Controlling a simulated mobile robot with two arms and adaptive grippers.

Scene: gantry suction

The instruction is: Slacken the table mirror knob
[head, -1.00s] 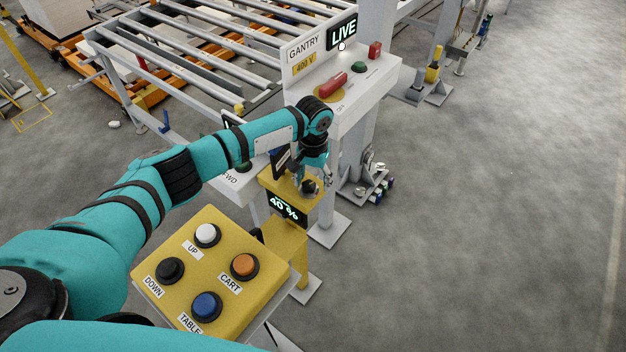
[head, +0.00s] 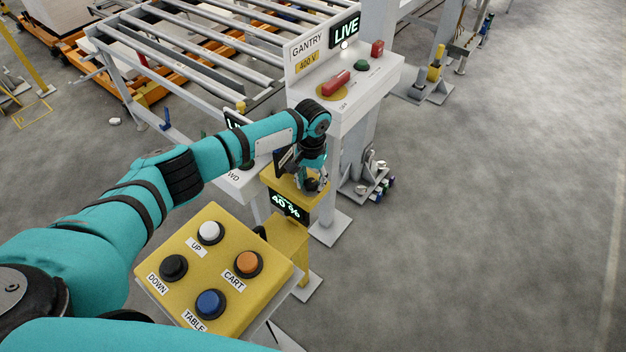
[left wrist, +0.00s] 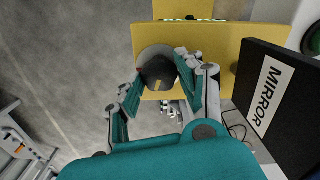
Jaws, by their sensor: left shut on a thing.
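The mirror knob (left wrist: 158,72) is a dark round knob with a pale yellow mark, on a grey disc on a yellow box (left wrist: 215,45). In the head view the yellow box (head: 268,174) stands on a post, and its front display (head: 287,206) reads 40 %. A black plate labelled MIRROR (left wrist: 268,95) stands beside the knob. My left gripper (head: 314,184) is at the knob from above, its fingers shut on the knob's two sides. In the head view the fingers partly hide the knob. My right gripper is not seen.
A yellow panel (head: 212,248) with UP, DOWN, CART and TABLE buttons stands in front. Behind the knob are the white gantry console (head: 375,88), with a LIVE display and red handle, and a roller table (head: 195,55). Open floor (head: 480,230) lies to the right.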

